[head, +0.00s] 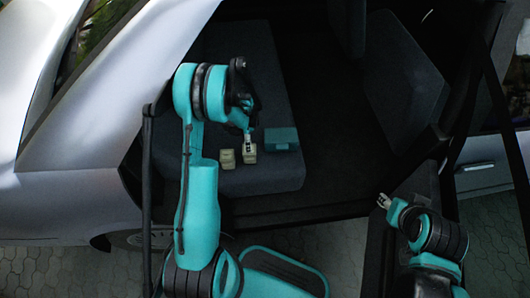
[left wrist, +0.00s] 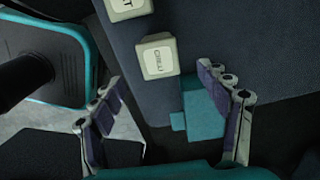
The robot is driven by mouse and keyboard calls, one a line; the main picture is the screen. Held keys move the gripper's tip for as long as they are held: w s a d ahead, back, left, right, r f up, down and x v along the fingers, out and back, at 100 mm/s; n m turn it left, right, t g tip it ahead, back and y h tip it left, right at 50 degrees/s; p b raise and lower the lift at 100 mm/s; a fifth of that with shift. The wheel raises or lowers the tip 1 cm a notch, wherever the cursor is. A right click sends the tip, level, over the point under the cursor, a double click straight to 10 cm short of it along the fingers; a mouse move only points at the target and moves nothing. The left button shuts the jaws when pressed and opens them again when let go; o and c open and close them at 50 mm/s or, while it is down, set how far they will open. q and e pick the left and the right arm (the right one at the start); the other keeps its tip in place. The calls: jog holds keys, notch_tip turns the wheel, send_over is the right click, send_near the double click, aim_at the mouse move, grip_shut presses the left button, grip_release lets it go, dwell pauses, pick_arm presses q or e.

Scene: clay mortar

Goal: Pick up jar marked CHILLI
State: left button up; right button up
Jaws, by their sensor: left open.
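The jar marked CHILLI is a small cream block-like jar (left wrist: 157,60) on the dark car seat; its label reads sideways in the left wrist view. In the head view it is the middle item (head: 250,157), beside the teal box. My left gripper (left wrist: 158,74) is open, its two fingers spread with the jar just beyond and between the tips. In the head view this gripper (head: 248,136) is over the jar's back side and partly covers it. Contact cannot be told. My right gripper (head: 384,201) is small at the right, away from the seat.
A second cream jar (head: 227,159) stands just left of the CHILLI jar; its label shows only a T in the left wrist view (left wrist: 127,7). A teal box (head: 281,139) lies close on the right, near one left finger. The car door frame and seat edge surround the area.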

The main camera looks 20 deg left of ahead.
aim_at(251, 158)
pick_arm(q)
notch_tip(251, 158, down, 3)
jog(key=shift+w+d+f+b, duration=0.1)
jog(key=shift+d+b, duration=0.05)
jog(key=shift+b, duration=0.4)
notch_tip(251, 158, down, 6)
jog(key=b, duration=0.3)
jog(key=shift+r, duration=0.35)
jog(key=c, duration=1.3)
